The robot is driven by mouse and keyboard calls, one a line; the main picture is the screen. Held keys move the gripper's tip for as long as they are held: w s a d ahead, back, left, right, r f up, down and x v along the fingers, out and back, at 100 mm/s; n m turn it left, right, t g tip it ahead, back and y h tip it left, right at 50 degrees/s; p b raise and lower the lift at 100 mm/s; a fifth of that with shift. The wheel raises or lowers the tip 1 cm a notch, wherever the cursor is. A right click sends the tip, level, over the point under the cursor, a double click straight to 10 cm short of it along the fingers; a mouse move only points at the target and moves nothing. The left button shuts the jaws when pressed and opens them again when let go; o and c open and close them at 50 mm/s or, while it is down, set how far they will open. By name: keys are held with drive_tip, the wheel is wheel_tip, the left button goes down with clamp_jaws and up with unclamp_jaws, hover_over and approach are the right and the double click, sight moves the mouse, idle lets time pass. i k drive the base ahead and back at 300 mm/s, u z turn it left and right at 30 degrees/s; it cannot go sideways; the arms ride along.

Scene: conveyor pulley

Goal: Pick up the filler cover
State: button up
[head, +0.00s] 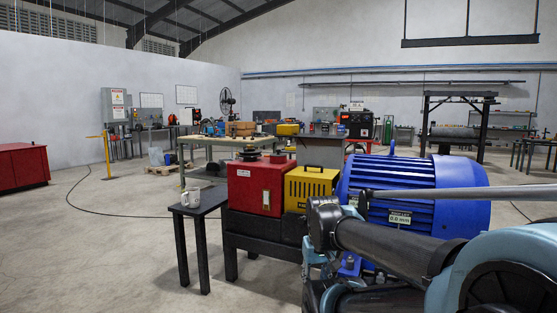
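I cannot pick out the filler cover with certainty. A red gearbox housing (256,187) stands on a dark bench in the middle of the head view. A dark round stacked part (249,155) sits on its top, and a small reddish cap-like part (278,158) is beside it; either could be the cover, but they are too small to tell. My arm fills the lower right, folded, with its dark link in front of the blue motor. My gripper cannot be made out; its fingers do not show.
A yellow guard (310,186) and a large blue motor (415,195) stand right of the red housing. A yellow post (107,157) and a red cabinet (22,164) stand further left. The left floor is mostly clear, with a cable.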

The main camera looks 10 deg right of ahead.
sight(277, 151)
drive_tip(key=u, duration=0.45)
drive_tip(key=i, duration=0.65)
drive_tip(key=u, duration=0.75)
drive_tip(key=i, duration=1.15)
drive_tip(key=z, duration=0.45)
drive_tip(key=i, duration=1.25)
drive_tip(key=z, duration=0.7)
